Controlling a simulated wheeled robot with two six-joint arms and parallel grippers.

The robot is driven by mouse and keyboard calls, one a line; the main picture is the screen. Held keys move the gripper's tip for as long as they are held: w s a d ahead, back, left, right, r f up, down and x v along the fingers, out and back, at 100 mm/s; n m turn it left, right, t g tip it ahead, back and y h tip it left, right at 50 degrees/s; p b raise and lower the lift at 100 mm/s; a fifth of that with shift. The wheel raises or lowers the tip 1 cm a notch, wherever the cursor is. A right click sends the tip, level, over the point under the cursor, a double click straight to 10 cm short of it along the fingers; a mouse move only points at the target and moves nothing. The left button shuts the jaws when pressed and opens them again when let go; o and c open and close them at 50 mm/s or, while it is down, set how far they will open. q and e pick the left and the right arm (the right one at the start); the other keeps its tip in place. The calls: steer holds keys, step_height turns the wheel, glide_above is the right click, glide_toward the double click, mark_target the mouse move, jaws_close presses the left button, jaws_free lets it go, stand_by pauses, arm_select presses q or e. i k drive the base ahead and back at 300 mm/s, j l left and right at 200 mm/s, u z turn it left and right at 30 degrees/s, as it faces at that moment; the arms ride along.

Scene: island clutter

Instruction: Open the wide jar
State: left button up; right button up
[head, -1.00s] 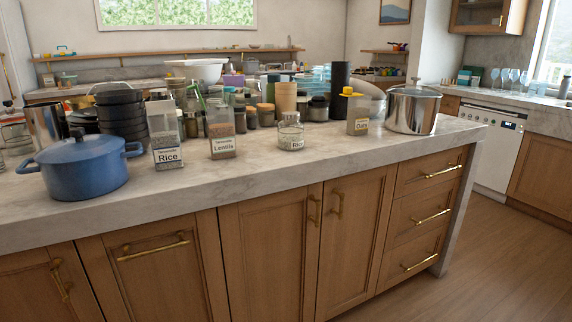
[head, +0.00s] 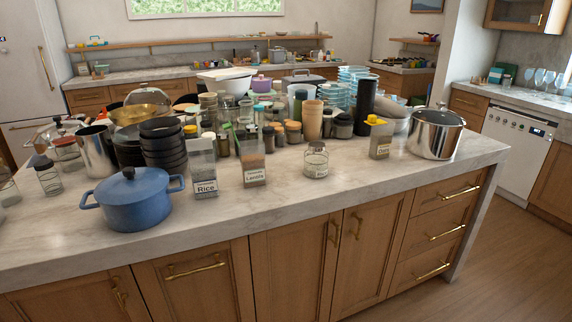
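A short, wide glass jar (head: 316,160) with a clear lid and a "Rice"-like label stands upright near the front of the marble island (head: 300,205). It looks closed, and bare counter lies in front of it. It stands between a box labelled Lentils (head: 254,168) and a yellow-topped container (head: 380,140). A smaller glass jar (head: 48,178) with a dark lid stands at the far left. I cannot tell for certain which jar the task calls wide. Neither of my grippers shows in the head view.
A blue lidded pot (head: 132,203), a box labelled Rice (head: 204,172) and a steel pot (head: 435,134) stand along the front. Black stacked bowls (head: 164,148), a tall black cylinder (head: 364,107) and many containers crowd behind. A front strip of counter is clear.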

mark_target(316, 166)
steer(key=i+l+u, duration=0.15)
steer(key=u, duration=0.25)
steer(key=l+u, duration=1.15)
steer(key=i, duration=0.05)
